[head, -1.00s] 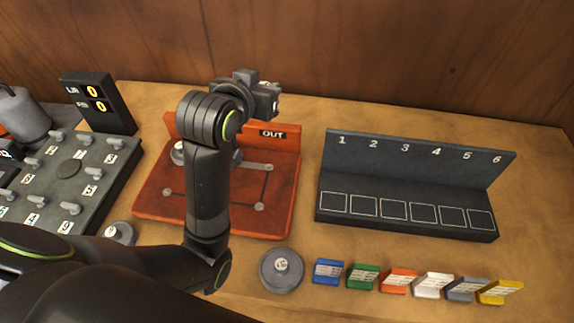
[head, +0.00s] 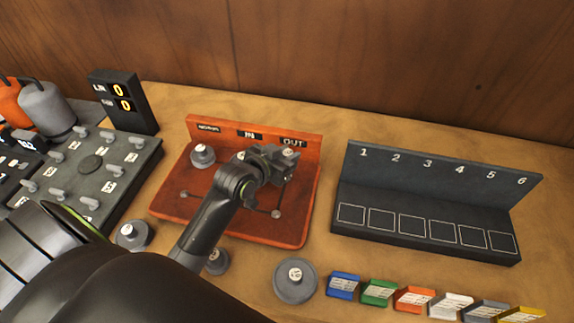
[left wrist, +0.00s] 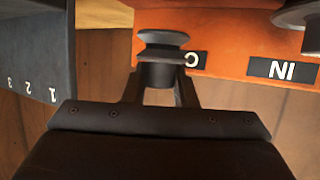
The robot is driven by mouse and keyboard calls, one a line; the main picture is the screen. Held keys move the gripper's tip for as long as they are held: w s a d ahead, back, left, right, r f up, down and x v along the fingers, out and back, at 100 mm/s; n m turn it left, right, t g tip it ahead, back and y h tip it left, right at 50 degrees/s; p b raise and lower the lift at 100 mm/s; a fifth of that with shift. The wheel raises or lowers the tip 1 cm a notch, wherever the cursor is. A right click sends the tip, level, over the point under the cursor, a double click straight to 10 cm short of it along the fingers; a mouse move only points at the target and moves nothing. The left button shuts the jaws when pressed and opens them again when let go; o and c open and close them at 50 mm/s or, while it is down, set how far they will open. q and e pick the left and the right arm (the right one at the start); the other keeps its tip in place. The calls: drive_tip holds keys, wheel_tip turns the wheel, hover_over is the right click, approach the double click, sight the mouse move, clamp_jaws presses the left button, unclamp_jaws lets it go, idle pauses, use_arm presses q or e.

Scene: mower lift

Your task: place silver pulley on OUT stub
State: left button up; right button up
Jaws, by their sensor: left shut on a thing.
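My left gripper (head: 283,165) is over the back right part of the orange board (head: 288,235), just in front of the OUT label (head: 293,142). In the left wrist view its fingers (left wrist: 161,88) are shut on a grey, silver-looking pulley (left wrist: 163,42). The pulley partly covers the OUT label there. The OUT stub is hidden behind my gripper in the head view, and I cannot tell whether the pulley touches it. Another grey pulley (head: 203,156) sits on the board's back left. My right gripper is not in view.
Loose grey pulleys (head: 295,281) lie in front of the board. A black numbered rack (head: 430,205) stands at the right, with several coloured blocks (head: 415,299) before it. A dark panel with pegs (head: 120,183) and a display (head: 122,100) are at the left.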

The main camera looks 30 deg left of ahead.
use_arm(q)
drive_tip(key=shift+f, duration=2)
drive_tip(key=shift+f, duration=0.15)
drive_tip(key=o, duration=1)
drive_tip(key=shift+r, duration=0.2)
drive_tip(key=shift+s, duration=0.3)
drive_tip(key=b+v, duration=0.1)
drive_tip(key=v, duration=1)
drive_tip(key=shift+s+a, duration=0.1)
drive_tip(key=shift+s, duration=0.1)
